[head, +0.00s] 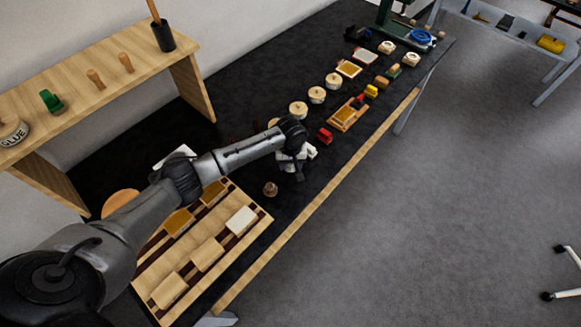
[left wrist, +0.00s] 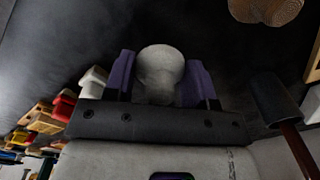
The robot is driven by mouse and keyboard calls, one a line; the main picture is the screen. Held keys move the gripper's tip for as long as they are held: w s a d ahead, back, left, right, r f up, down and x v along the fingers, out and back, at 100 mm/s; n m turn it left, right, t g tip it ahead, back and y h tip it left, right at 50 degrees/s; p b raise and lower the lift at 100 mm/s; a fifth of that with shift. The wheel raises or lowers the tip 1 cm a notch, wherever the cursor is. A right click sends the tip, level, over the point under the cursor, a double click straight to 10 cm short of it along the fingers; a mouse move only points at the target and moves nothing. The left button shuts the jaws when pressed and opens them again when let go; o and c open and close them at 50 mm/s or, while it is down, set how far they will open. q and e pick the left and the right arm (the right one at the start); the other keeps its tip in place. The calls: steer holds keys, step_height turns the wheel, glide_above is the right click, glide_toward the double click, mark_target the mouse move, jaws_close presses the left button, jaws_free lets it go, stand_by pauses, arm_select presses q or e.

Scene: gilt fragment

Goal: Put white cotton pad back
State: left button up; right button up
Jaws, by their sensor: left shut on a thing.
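My left gripper (head: 297,168) is above the black bench top, just past the wooden board, with its arm reaching across from the left. In the left wrist view the gripper (left wrist: 160,82) is shut on a rounded, greyish-white thing that looks like the white cotton pad (left wrist: 160,68). The pad sits between two purple finger pads. In the head view the gripper mostly hides it. A wooden board (head: 257,232) with dark strips bears several pale and amber blocks, one of them whitish (head: 241,220). My right gripper is not in view.
A small brown knob (head: 270,188) stands between board and gripper. A red piece (head: 325,135), a wooden tray (head: 347,114) and several round wooden pots (head: 317,95) stand farther along the bench. A wooden shelf (head: 95,95) runs along the left. Bare bench lies near the front edge.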

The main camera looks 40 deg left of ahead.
arm_select(q)
steer(key=shift+f, duration=1.25)
steer(key=shift+f, duration=0.15)
steer(key=o, duration=0.9)
